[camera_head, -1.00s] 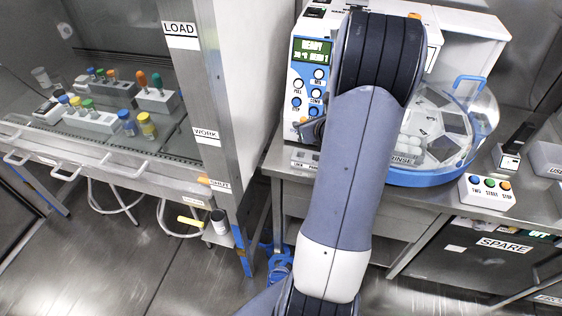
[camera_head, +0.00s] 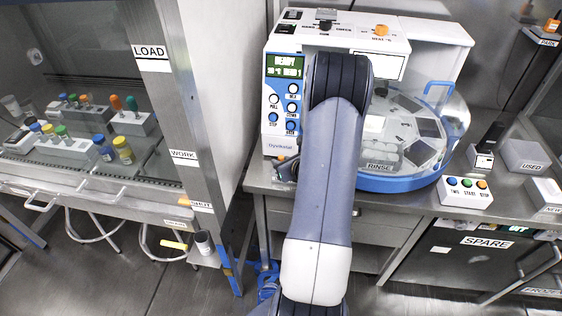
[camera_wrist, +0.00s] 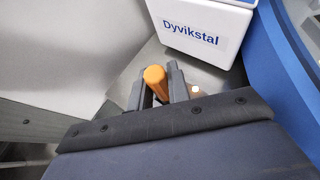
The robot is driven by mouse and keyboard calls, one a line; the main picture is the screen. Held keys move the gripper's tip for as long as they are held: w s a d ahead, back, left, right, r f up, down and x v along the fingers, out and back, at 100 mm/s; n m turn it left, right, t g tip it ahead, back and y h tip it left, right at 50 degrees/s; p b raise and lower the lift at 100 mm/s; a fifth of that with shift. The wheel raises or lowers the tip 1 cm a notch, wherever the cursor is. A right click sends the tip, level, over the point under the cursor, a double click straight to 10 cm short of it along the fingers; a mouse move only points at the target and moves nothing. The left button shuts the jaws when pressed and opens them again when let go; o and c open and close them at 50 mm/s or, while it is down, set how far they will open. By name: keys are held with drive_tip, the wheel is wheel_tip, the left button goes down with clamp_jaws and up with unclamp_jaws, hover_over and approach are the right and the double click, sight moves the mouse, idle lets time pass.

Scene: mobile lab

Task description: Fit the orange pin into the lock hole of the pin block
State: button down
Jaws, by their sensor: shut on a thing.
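The orange pin (camera_wrist: 155,80) stands between the two dark fingers of my gripper (camera_wrist: 158,88) in the wrist view. My gripper is shut on it, and only the pin's rounded end and upper side show. In the head view my gripper (camera_head: 287,170) shows only in part, low beside the white machine's front left corner, left of my arm. I cannot make out the pin block or its lock hole; the arm and gripper cover much of that bench corner.
The white machine (camera_head: 284,147) with a READY screen stands on the steel bench, its blue-rimmed round unit (camera_head: 400,184) to the right. A button box (camera_head: 465,192) sits farther right. At left, the open cabinet holds a white rack (camera_head: 68,147) and several coloured caps.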

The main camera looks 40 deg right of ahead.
drive_tip(key=shift+f, duration=0.1)
drive_tip(key=shift+f+b, duration=0.1)
drive_tip(key=shift+b, duration=0.2)
drive_tip(key=c, duration=1.3)
unclamp_jaws()
drive_tip(key=shift+c, duration=0.2)
drive_tip(key=shift+r+p, duration=0.35)
drive_tip(key=shift+p, duration=0.1)
drive_tip(key=b+v, duration=0.1)
drive_tip(key=v, duration=1)
drive_tip(key=shift+s, duration=0.45)
